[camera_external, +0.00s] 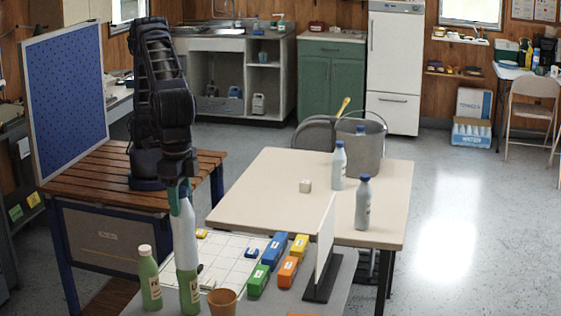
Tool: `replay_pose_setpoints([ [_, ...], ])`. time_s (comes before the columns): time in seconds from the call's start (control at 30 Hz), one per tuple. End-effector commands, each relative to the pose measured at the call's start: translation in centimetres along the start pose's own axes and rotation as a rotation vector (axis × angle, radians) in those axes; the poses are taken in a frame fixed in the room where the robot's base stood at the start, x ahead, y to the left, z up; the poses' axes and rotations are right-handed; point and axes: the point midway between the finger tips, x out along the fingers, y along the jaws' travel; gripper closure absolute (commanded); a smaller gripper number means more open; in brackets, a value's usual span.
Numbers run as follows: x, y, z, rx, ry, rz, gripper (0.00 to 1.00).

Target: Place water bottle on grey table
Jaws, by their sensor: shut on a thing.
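My gripper (180,202), with green fingers, points down over the left part of the grey table (340,285) in the foreground. It is shut on a water bottle (185,238), pale with a blue cap, held upright. The bottle's lower end overlaps a green bottle (190,293) in the picture, hiding its top; I cannot tell whether they touch. Two similar pale bottles with blue caps stand on the cream table behind: one by the bucket (339,168), one near the right edge (362,205).
The grey table holds another green bottle (148,281), a brown cup (222,302), a white grid board (225,258), coloured blocks (274,250) and an upright white panel (325,240).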

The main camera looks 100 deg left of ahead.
Motion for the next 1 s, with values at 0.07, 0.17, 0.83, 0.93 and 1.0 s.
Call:
replay_pose_setpoints([
  [0.07,0.8,-0.1,-0.1,-0.002,0.0,-0.002,1.0],
  [0.17,1.5,-0.1,-0.1,-0.002,-0.001,-0.002,1.0],
  [0.83,9.8,-0.2,-0.1,-0.002,-0.001,-0.004,1.0],
  [0.93,11.9,-0.2,-0.1,-0.002,-0.001,-0.003,1.0],
  [1.0,13.4,-0.2,-0.1,-0.002,-0.001,-0.004,1.0],
])
